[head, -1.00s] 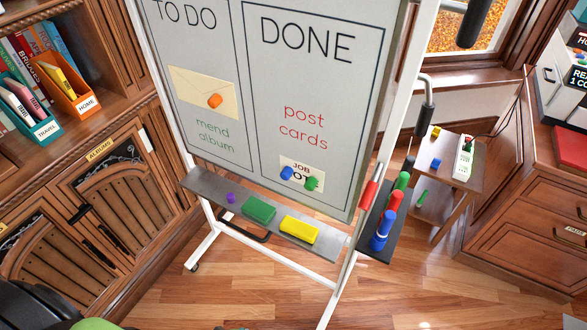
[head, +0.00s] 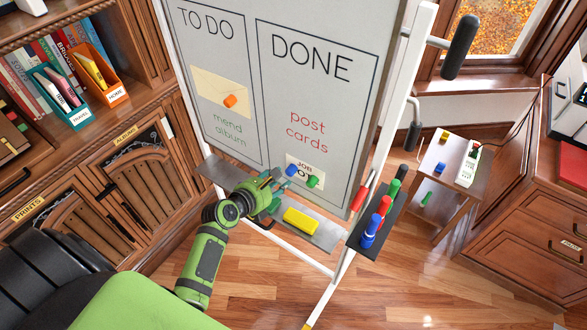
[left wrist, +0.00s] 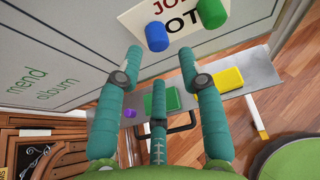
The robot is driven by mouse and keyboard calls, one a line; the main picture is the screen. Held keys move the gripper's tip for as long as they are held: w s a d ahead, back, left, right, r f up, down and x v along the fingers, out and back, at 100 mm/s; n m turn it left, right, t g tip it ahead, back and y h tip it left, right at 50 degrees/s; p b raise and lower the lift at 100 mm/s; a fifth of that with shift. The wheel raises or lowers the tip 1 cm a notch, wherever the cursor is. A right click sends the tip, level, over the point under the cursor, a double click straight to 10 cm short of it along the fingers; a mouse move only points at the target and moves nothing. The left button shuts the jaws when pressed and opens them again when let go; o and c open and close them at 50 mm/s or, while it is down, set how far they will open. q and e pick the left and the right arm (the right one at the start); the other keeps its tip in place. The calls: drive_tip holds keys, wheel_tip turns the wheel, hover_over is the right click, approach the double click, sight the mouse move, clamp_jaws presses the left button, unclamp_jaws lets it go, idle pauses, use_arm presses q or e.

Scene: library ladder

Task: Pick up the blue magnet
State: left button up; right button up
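The blue magnet (head: 291,170) sits on the whiteboard (head: 322,95), holding a white "JOB" card together with a green magnet (head: 313,181) to its right. My left gripper (head: 277,187) is just left of and below the blue magnet in the head view. In the left wrist view the gripper (left wrist: 163,50) is open and empty. The green magnet (left wrist: 211,13) shows beyond the right fingertip. I cannot tell whether any finger touches the board. My right gripper is not in view.
The board's ledge (head: 328,234) lies below, with a yellow eraser (head: 301,221), a green one (left wrist: 172,98) and a purple piece (left wrist: 130,112). A marker holder (head: 376,222) is at the right. An orange magnet (head: 229,101) holds an envelope at the left.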

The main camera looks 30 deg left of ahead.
sight(288, 173)
use_arm(q)
drive_tip(key=x, duration=0.6)
drive_tip(key=shift+a, duration=0.25)
drive_tip(key=c, duration=0.6)
